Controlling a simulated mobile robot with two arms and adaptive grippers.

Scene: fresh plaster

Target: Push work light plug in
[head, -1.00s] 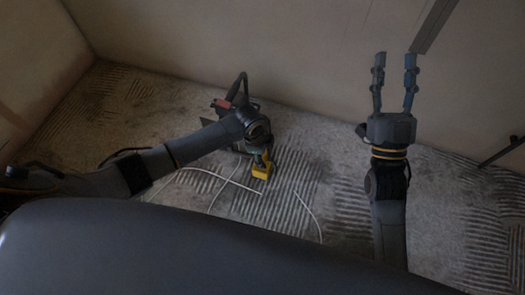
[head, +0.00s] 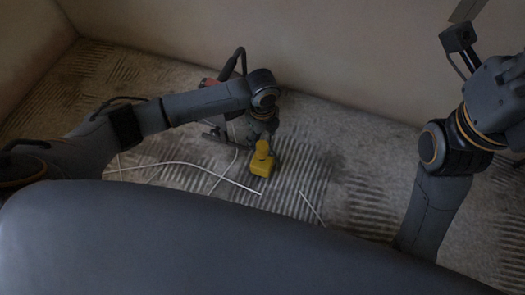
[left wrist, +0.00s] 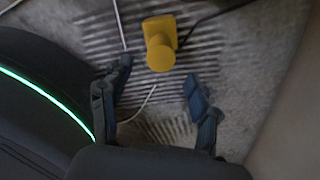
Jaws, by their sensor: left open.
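A yellow piece (head: 262,160), a block with a round part, sits low near the floor below my left wrist. In the left wrist view the yellow piece (left wrist: 160,42) has a dark cable running off to the upper right. I cannot tell whether it is joined to anything. My left gripper (head: 263,128) points down and is mostly hidden by its own wrist in the head view. In the left wrist view the left gripper (left wrist: 158,76) is open and empty, with the yellow piece beyond its fingertips. My right gripper (head: 460,40) is raised at upper right, partly cut off.
A dark stand-like object with some red (head: 210,83) stands behind my left arm, partly hidden; I cannot tell if it is the work light. Thin white cables (head: 190,164) lie on the ridged floor (head: 350,200). Bare walls (head: 330,50) rise behind.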

